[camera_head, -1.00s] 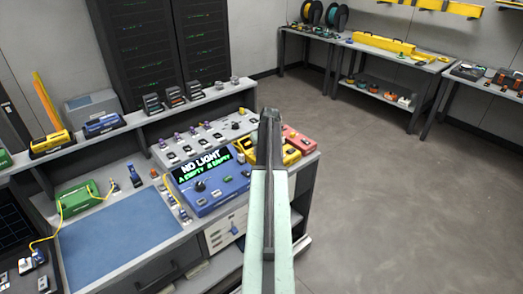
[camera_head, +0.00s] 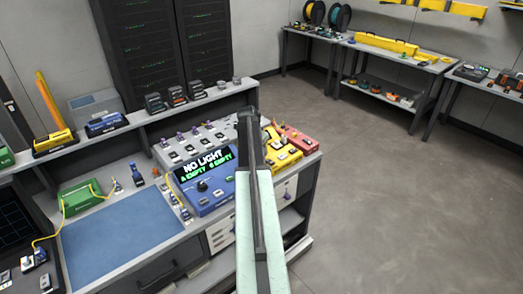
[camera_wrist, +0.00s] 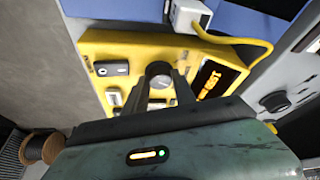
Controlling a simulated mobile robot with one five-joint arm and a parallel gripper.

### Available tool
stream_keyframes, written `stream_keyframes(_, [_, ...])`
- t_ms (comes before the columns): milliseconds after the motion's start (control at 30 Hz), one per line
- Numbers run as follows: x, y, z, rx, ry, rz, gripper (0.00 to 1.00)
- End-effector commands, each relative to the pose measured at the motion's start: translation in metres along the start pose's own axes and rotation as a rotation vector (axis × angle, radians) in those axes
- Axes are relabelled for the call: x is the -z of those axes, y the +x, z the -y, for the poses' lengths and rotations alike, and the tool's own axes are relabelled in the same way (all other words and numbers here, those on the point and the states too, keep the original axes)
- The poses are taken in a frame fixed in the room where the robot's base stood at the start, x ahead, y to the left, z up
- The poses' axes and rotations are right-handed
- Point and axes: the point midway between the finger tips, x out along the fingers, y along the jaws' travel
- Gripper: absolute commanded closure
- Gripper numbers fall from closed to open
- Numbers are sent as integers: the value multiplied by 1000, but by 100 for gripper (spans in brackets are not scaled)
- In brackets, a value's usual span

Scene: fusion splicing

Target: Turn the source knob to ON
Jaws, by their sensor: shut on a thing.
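The source knob (camera_wrist: 158,72), round with a dark grip and a pale top, stands on a yellow unit (camera_wrist: 112,48) in the wrist view. My gripper (camera_wrist: 160,84) points at the unit from above, its dark fingers closed on the sides of the knob. The knob's lower part is hidden by the fingers, and I cannot read its setting.
A blue unit (camera_head: 202,198) reading "NO LIGHT, A EMPTY, B EMPTY" stands left of my arm. A blue mat (camera_head: 120,225) covers the bench at left. A white connector (camera_wrist: 187,15) with a yellow cable lies near the knob.

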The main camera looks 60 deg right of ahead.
Motion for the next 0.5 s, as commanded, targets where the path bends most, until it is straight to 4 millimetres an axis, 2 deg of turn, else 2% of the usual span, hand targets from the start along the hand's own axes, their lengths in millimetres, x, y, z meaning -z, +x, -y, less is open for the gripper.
stream_keyframes(200, [2,1,2,-65,151,-2,100])
stream_keyframes(500, [2,1,2,-119,283,-1,100])
